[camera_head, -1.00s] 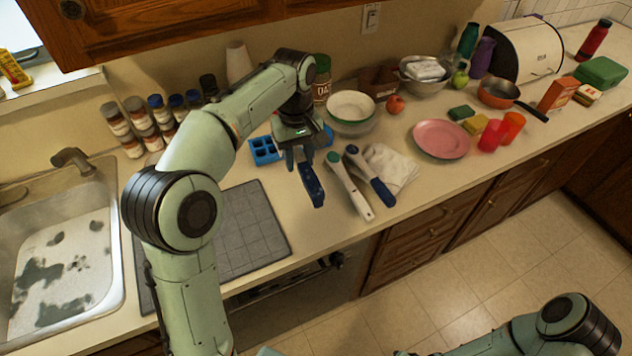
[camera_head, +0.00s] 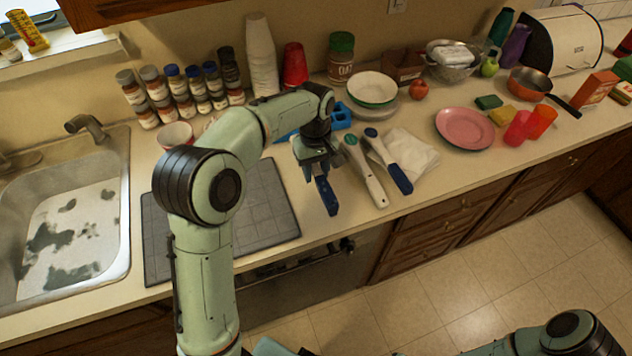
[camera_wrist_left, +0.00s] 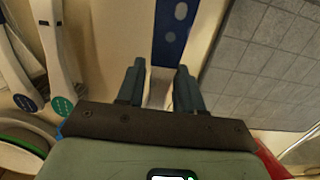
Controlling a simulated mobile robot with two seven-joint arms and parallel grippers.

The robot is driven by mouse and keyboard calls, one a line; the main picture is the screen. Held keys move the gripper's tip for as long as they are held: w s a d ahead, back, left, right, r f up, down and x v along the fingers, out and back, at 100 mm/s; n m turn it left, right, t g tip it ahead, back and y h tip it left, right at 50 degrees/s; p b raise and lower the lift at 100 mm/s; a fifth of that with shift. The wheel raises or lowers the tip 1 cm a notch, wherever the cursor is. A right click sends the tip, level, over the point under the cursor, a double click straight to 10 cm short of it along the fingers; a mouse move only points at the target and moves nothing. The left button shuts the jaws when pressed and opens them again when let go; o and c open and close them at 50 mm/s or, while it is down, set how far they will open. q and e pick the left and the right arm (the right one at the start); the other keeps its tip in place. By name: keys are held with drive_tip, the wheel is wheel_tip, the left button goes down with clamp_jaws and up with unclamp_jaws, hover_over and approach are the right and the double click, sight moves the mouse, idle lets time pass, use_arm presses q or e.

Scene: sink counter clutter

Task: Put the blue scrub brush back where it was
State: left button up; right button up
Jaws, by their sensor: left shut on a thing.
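The blue scrub brush (camera_head: 328,196) is in my left gripper (camera_head: 319,174), its blue end pointing toward the counter's front edge. The gripper hides the rest of the brush. I cannot tell whether the brush touches the counter. To the right lie a white-handled brush (camera_head: 367,175) with a green head and a navy-handled brush (camera_head: 392,170). My right gripper is not in view.
A grey mat (camera_head: 262,215) lies left of the brush, beside the sink (camera_head: 118,240). A blue tray (camera_head: 341,117) is behind the gripper, partly hidden by my arm. A white cloth (camera_head: 420,155) lies under the navy-handled brush. Bowls (camera_head: 372,88) and a pink plate (camera_head: 465,128) stand farther right.

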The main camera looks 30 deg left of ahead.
sight(316, 191)
use_arm(q)
wheel_tip(316, 191, down, 5)
drive_tip(key=shift+r, duration=0.1)
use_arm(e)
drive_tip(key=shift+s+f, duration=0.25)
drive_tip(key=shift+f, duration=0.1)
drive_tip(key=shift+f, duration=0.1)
use_arm(q)
drive_tip(key=o, duration=1)
drive_tip(key=shift+f, duration=0.2)
drive_tip(key=r, duration=0.4)
drive_tip(key=r+p, duration=0.1)
drive_tip(key=r, duration=0.7)
drive_tip(key=shift+w+a, duration=0.25)
drive_tip(key=shift+w, duration=0.1)
drive_tip(key=shift+r, duration=0.2)
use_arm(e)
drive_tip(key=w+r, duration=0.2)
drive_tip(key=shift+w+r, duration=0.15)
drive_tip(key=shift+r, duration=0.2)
